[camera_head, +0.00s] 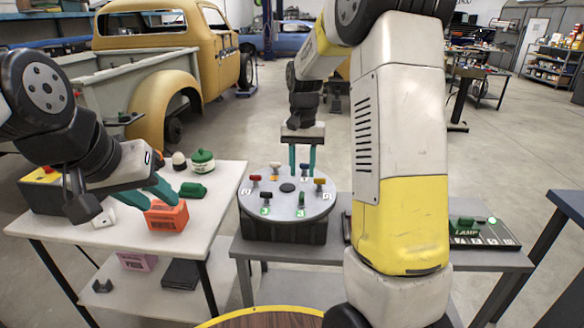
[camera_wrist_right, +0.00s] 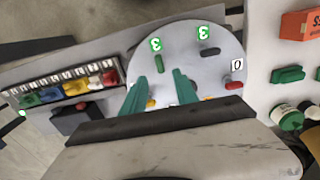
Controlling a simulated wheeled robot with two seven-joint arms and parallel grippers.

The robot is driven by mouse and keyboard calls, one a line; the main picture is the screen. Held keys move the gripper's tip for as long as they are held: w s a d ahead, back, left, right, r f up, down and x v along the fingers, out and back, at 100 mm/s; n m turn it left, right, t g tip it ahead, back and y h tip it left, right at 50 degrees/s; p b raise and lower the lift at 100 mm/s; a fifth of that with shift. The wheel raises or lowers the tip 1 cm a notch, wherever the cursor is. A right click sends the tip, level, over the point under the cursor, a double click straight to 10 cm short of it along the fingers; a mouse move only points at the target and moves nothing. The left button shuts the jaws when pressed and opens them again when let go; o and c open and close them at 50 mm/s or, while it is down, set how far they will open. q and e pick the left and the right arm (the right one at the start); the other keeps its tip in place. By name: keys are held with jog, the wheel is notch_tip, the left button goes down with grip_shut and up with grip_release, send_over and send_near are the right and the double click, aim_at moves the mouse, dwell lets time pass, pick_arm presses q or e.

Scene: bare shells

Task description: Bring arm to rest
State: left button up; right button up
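My right gripper (camera_head: 302,166) points down over the round grey disc (camera_head: 285,212), which has several coloured pegs and number labels. In the right wrist view its two teal fingers (camera_wrist_right: 161,88) are apart with nothing held between them; a yellow peg (camera_wrist_right: 151,103) shows low on the disc near the left finger. My right upper arm crosses the middle of the head view and hides part of the grey table. My left gripper (camera_head: 152,197) is at the left, over the white table, its green fingers apart. An orange box (camera_head: 166,217) sits at the fingertips; I cannot tell whether they touch it.
The white table (camera_head: 225,180) also holds a green-lidded pot (camera_head: 202,161) and a green piece (camera_head: 193,190). A lamp panel (camera_head: 480,233) lies at the right of the grey table (camera_head: 330,247). The wrist view shows a numbered rack (camera_wrist_right: 65,91) and a red-buttoned box (camera_wrist_right: 77,119).

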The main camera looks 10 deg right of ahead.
jog(key=s+r+n+t, duration=0.1)
jog(key=s+r+t, duration=0.1)
jog(key=s, duration=0.6)
jog(key=s+a+r+n+t+y, duration=0.1)
jog(key=s+r+t, duration=0.1)
jog(key=s+r, duration=0.3)
jog(key=s+a+r+n+t+y, duration=0.1)
jog(key=s+r, duration=0.3)
jog(key=s, duration=0.7)
jog(key=shift+s+n+t, duration=0.15)
jog(key=shift+n+t, duration=0.35)
jog(key=shift+t, duration=0.1)
jog(key=shift+r, duration=0.1)
